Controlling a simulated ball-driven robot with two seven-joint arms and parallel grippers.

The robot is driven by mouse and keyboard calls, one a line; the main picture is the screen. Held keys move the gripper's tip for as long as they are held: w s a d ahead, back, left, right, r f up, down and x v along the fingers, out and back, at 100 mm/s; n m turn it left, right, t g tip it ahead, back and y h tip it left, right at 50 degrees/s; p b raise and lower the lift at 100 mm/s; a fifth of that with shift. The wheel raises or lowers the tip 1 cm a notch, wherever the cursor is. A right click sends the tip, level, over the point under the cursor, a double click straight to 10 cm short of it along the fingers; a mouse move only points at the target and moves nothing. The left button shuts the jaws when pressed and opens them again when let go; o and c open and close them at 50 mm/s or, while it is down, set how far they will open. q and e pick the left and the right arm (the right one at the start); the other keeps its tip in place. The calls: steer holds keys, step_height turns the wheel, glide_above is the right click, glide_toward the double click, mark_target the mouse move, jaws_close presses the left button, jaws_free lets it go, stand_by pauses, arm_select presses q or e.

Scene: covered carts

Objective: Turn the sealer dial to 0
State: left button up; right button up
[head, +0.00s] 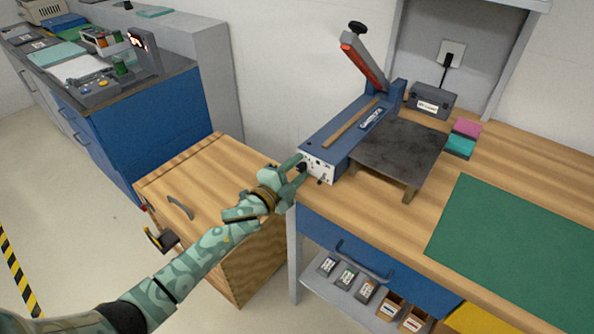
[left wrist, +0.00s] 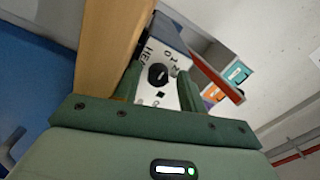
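The sealer (head: 343,138) is a blue bench unit with a raised red-and-grey lever arm, standing on the wooden bench. Its white front panel (head: 321,172) carries the black dial (head: 302,167), a round knob. In the left wrist view the dial (left wrist: 158,75) shows on the panel with numerals around it, too small to read surely; its setting cannot be told. My left gripper (head: 297,164) is open at the panel. In the left wrist view its two green fingers (left wrist: 158,78) stand on either side of the dial, with a gap on each side. My right gripper is not in view.
A dark plate (head: 399,152) stands beside the sealer, with a green mat (head: 520,235) to the right. A wooden cabinet (head: 213,185) stands below my left arm. The bench has a blue drawer (head: 375,262) and a shelf with small boxes. A blue cart (head: 150,135) stands at the left.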

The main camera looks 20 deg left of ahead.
arm_select(q)
steer(key=shift+s+f, duration=0.1)
steer(key=shift+f, duration=0.15)
